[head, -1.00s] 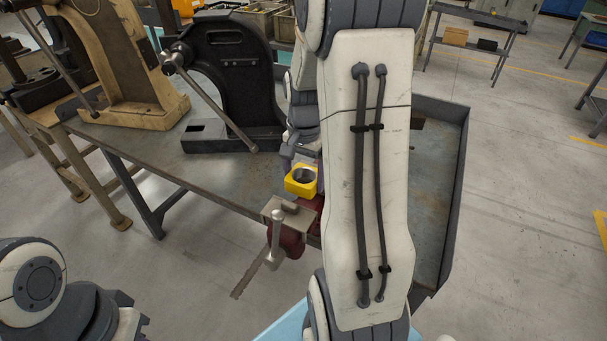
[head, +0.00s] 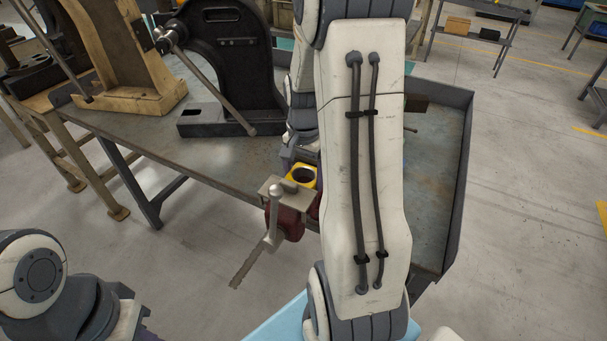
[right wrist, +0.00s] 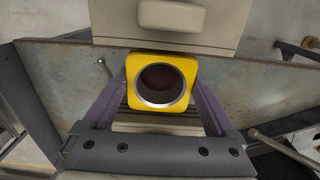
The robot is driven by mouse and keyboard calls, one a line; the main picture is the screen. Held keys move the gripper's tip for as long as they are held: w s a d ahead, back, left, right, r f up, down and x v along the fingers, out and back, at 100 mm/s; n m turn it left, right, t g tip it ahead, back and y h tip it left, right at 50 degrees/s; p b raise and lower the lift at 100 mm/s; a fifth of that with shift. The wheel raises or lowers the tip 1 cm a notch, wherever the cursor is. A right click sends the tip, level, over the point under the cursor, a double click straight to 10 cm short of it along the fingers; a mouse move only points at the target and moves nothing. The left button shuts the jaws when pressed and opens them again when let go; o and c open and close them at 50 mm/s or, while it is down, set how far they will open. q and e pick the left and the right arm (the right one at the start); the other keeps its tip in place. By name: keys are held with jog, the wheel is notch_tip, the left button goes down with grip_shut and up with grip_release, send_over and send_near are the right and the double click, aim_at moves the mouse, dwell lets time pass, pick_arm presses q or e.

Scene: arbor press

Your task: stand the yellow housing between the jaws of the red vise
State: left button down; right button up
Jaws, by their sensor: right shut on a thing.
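The yellow housing (head: 293,182) is a square block with a round bore, upright with the bore facing up. It also shows in the right wrist view (right wrist: 160,59). My right gripper (right wrist: 161,88) is shut on it, one purple finger on each side. The red vise (head: 287,222) is at the table's front edge, its grey jaw (head: 274,188) in front of the housing. In the right wrist view the housing lies between the upper jaw (right wrist: 165,38) and a lower jaw block (right wrist: 155,126). Whether its base touches the vise is hidden. My left gripper is out of view.
A black arbor press (head: 222,70) with a long lever stands on the table (head: 205,160) behind the vise. A tan press frame (head: 130,75) stands further left. The vise handle (head: 272,225) sticks out in front. My right arm hides part of the table.

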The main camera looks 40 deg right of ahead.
jog(key=shift+f, duration=0.3)
dwell(0.5)
jog(key=o, duration=1.3)
notch_tip(320, 180, up, 10)
jog(key=shift+r+b, duration=0.25)
jog(key=shift+b, duration=0.35)
jog(key=shift+a, duration=0.1)
